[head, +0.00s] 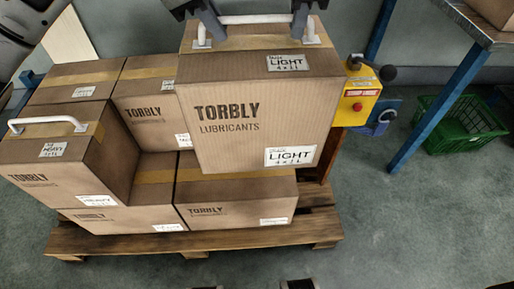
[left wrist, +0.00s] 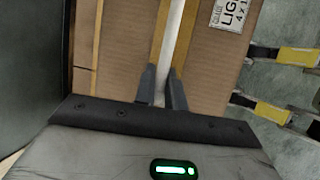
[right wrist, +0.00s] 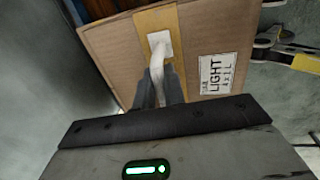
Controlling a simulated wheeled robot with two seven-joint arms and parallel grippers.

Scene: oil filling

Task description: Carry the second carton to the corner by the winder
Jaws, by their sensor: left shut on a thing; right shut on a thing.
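The carton marked LIGHT (head: 262,118), brown with TORBLY LUBRICANTS print and a white top handle (head: 255,19), is at the top middle of the head view, over the right side of the stack. My left gripper (head: 213,22) and right gripper (head: 301,18) are both shut on its handle, at its left and right ends. The left wrist view shows the fingers (left wrist: 162,88) on the white bar; the right wrist view shows them (right wrist: 160,86) at a handle end. The carton looks raised, but the gap beneath it is hidden.
A carton marked HEAVY (head: 60,165) with its own white handle and several other cartons stand on the wooden pallet (head: 215,241). A yellow control box with a red button (head: 358,101) stands right behind the held carton. A blue-legged table (head: 436,98) and green crate (head: 462,122) are at right. Floor at lower right is clear.

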